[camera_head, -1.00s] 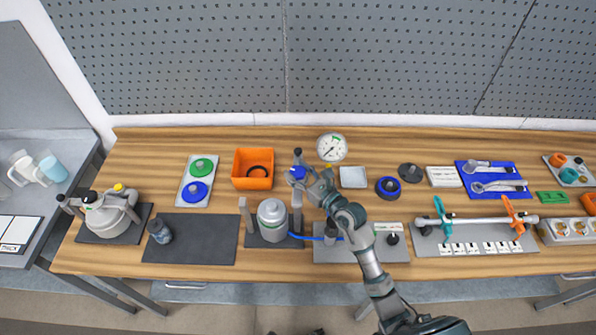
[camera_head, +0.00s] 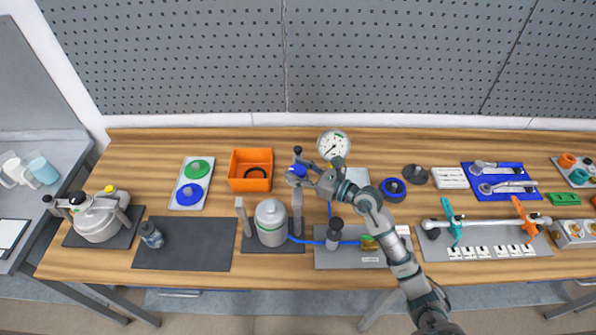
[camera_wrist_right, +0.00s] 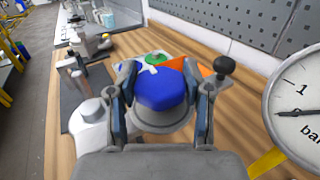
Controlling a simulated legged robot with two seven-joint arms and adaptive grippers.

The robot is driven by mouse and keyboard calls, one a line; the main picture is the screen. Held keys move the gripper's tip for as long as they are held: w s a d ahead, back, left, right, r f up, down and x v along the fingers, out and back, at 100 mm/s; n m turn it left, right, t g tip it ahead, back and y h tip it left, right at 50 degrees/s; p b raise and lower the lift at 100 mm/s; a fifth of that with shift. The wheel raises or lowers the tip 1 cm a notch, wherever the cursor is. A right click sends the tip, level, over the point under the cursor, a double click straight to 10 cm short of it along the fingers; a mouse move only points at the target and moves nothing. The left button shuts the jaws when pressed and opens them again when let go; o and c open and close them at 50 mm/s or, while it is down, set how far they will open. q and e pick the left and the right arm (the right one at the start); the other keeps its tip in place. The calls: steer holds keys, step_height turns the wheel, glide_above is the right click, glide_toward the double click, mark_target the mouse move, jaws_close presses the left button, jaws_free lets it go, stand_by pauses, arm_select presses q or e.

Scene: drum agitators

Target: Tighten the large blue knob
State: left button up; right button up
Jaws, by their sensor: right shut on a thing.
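The large blue knob (camera_head: 297,171) sits on top of the apparatus beside the pressure gauge. It fills the middle of the right wrist view (camera_wrist_right: 160,88), on a round grey collar. My right gripper (camera_head: 306,172) reaches it from the right. In the wrist view its two fingers (camera_wrist_right: 162,98) press on the knob's left and right sides, shut on it. The fingers hide parts of those sides. My left gripper is not in view.
The pressure gauge (camera_head: 333,144) stands close to the right of the knob. A black ball-topped lever (camera_wrist_right: 224,66) stands right behind it. A grey canister (camera_head: 271,222) stands in front. An orange bin (camera_head: 249,170) and a plate with green and blue discs (camera_head: 191,184) lie left.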

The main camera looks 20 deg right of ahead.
steer(key=o, duration=1.2)
steer(key=v, duration=1.2)
steer(key=shift+f, duration=0.15)
